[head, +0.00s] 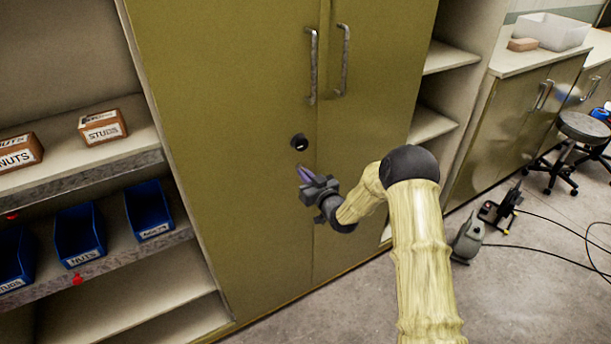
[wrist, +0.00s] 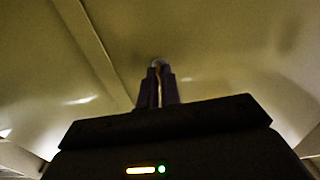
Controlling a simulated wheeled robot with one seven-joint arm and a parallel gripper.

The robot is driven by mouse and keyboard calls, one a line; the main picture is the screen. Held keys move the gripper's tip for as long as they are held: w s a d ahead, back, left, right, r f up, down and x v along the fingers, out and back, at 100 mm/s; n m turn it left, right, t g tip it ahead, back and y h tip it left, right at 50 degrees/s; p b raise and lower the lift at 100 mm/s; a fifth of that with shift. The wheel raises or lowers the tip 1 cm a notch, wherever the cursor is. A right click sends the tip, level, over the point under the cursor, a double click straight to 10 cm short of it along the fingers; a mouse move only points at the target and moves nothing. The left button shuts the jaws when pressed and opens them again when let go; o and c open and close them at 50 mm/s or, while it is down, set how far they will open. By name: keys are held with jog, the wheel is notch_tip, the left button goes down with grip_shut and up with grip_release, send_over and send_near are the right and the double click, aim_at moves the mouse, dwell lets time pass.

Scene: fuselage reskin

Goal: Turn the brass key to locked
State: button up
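The olive cabinet (head: 240,150) has a round dark lock (head: 298,142) on its left door, near the seam between the doors. My gripper (head: 302,172) is in front of that door, with its purple fingertips just below the lock in the picture. In the wrist view my gripper (wrist: 160,86) has its two dark fingers close together with a thin pale strip between them. A small greyish spot shows at their tips. I cannot tell whether the strip is a held key or the door behind. No brass key can be clearly made out.
Two upright handles (head: 313,66) stick out above the lock. Open shelves at left hold blue bins (head: 79,233) and cartons (head: 102,127). Tools with cables (head: 468,238) lie on the floor at right, near a stool (head: 583,128). A counter (head: 528,60) carries a white tub (head: 551,31).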

jog(key=o, duration=0.3)
jog(key=shift+o, duration=0.2)
jog(key=b+v, duration=0.3)
jog(key=v, duration=1.4)
jog(key=shift+s+d, duration=0.15)
